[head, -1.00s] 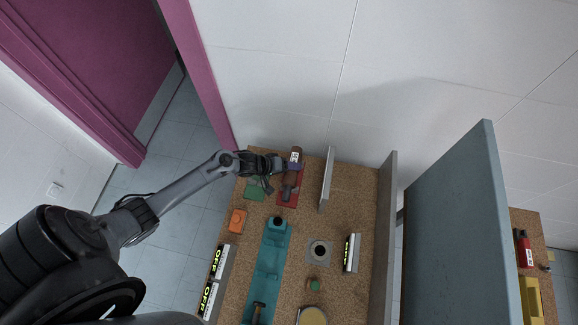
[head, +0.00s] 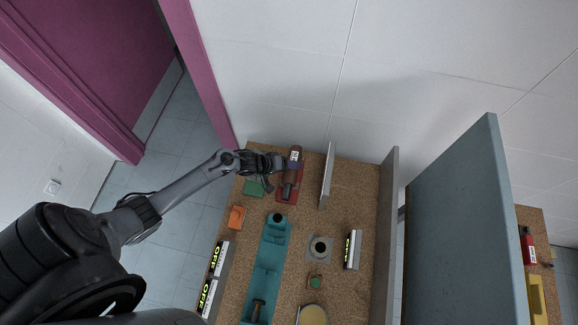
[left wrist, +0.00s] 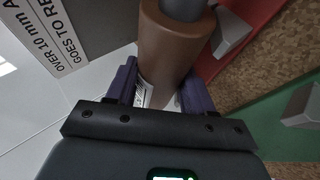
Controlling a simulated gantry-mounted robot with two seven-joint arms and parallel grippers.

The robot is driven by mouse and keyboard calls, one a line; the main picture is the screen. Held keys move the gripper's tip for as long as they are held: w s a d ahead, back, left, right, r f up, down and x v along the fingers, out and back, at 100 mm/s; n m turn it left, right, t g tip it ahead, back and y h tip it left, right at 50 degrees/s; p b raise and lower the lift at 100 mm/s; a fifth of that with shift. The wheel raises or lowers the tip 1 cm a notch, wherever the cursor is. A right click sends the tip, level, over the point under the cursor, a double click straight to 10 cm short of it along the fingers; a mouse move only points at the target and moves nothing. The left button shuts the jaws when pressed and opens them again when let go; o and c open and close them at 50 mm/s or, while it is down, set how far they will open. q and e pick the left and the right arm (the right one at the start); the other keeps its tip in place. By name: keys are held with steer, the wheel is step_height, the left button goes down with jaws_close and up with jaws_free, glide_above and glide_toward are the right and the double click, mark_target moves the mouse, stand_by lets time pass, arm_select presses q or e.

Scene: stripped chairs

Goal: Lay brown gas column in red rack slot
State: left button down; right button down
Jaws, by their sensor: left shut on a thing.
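The brown gas column (head: 290,179) lies lengthwise over the red rack (head: 280,196) near the back of the brown speckled bench. My left gripper (head: 293,165) comes in from the left and is shut around the column's upper part, near its white label. In the left wrist view the brown column (left wrist: 168,48), with a grey end, sits between the purple fingers (left wrist: 160,88). The red rack (left wrist: 262,18) and a grey wedge-shaped block show beside it there. I cannot tell whether the column touches the slot. My right gripper is not in view.
A green rack (head: 252,188) is left of the red one. A grey upright panel (head: 327,175) stands close on the right. An orange block (head: 236,217), a teal tray (head: 267,262) and a grey holed plate (head: 307,247) lie nearer. Bare bench lies right of the panel.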

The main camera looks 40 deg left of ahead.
arm_select(q)
steer(key=shift+w+f+b, duration=0.1)
steer(key=shift+f+b, duration=0.2)
steer(key=shift+f, duration=0.1)
